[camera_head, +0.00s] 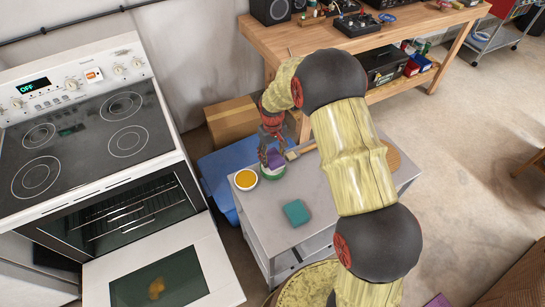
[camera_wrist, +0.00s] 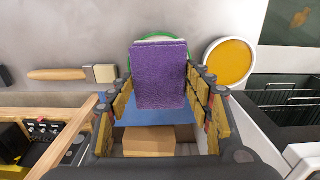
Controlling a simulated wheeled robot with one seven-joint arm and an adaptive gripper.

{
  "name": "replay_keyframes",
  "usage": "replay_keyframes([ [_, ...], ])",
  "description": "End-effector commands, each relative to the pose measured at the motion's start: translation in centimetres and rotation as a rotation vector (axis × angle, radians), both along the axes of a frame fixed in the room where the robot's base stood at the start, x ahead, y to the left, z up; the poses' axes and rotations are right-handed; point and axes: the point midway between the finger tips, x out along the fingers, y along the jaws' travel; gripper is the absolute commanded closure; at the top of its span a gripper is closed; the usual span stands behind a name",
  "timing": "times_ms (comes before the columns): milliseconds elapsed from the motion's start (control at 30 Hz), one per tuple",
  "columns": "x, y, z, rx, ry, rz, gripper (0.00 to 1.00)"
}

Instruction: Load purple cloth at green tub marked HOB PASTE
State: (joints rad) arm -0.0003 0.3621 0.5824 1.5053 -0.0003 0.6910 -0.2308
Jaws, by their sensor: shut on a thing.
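The purple cloth (camera_wrist: 160,75) is a thick rectangular pad between the fingers of my gripper (camera_wrist: 160,88) in the wrist view. My gripper is shut on it. In the head view my gripper (camera_head: 270,150) points down at the back left of the grey cart, with the cloth (camera_head: 276,159) at its tips. The green tub (camera_head: 273,174) is directly below the cloth in the head view. Its green rim (camera_wrist: 150,37) shows behind the cloth in the wrist view. Most of the tub is hidden, and its label cannot be read. I cannot tell whether cloth and tub touch.
A tub of orange-yellow stuff (camera_head: 245,180) stands left of the green tub. A wooden-handled brush (camera_head: 300,152) lies to the right. A teal sponge (camera_head: 297,213) lies nearer on the grey cart top (camera_head: 322,190). The stove (camera_head: 95,130), oven door open, stands at left.

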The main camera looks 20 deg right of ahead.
Motion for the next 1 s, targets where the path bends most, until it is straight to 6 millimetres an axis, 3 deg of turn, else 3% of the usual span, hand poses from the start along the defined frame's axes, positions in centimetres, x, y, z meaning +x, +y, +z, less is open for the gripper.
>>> replay_keyframes([
  [500,0.0,0.0,3.9,0.0,0.0,0.0,0.7],
  [1000,0.0,0.0,4.0,0.0,0.0,0.0,0.7],
])
